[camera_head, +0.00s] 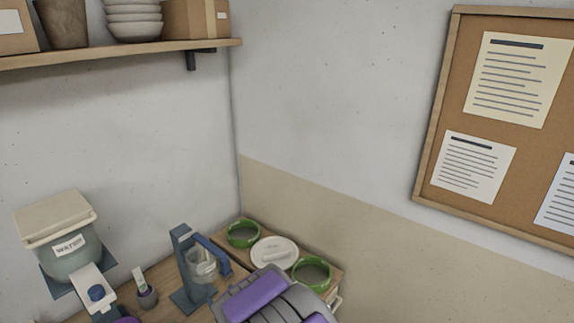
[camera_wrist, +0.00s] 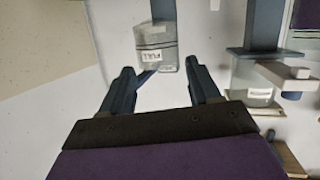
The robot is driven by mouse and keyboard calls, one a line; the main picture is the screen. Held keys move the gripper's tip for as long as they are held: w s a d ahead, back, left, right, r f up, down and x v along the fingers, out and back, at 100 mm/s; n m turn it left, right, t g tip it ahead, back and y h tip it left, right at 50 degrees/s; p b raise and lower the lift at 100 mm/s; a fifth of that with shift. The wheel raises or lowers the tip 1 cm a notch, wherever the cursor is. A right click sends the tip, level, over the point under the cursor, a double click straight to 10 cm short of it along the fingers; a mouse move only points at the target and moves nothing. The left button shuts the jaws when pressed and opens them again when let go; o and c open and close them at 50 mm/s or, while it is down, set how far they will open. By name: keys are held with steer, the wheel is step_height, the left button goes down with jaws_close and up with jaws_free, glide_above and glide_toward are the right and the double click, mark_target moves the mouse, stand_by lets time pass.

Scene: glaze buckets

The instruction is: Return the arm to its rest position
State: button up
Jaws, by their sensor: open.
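My arm, purple and grey, shows at the bottom middle of the head view. In the wrist view my gripper (camera_wrist: 157,67) has two dark blue fingers spread apart, with nothing held between them. A clear jar with a white label (camera_wrist: 155,45) shows beyond the fingertips; I cannot tell how far off it is. In the head view a clear container (camera_head: 202,264) is at a blue-grey stand (camera_head: 181,262), just left of my arm. My fingers cannot be made out surely in the head view.
A loaded shelf (camera_head: 120,52) and corkboard (camera_head: 436,120) are on the walls. The air above the bench is clear.

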steer(key=s+d+r+m+g+h+b, duration=0.1)
steer(key=s+d+m+g+h+b, duration=0.2)
steer(key=d, duration=0.9)
steer(key=s+d+r+m+g+h+b, duration=0.15)
steer(key=d+h, duration=0.35)
steer(key=d, duration=0.6)
steer(key=s+d+r+m+g+b, duration=0.1)
steer(key=s+d+g, duration=0.1)
steer(key=s, duration=0.9)
steer(key=s+d+r+m+g+b, duration=0.1)
steer(key=s+d+g, duration=0.2)
steer(key=s, duration=0.8)
steer(key=s+d+r+m+g+h+b, duration=0.1)
steer(key=s+d+m+g, duration=0.1)
steer(key=s, duration=0.9)
steer(key=shift+d+r+g+b, duration=0.35)
steer(key=shift+d+g, duration=0.35)
steer(key=shift+g, duration=0.25)
steer(key=shift+d, duration=0.2)
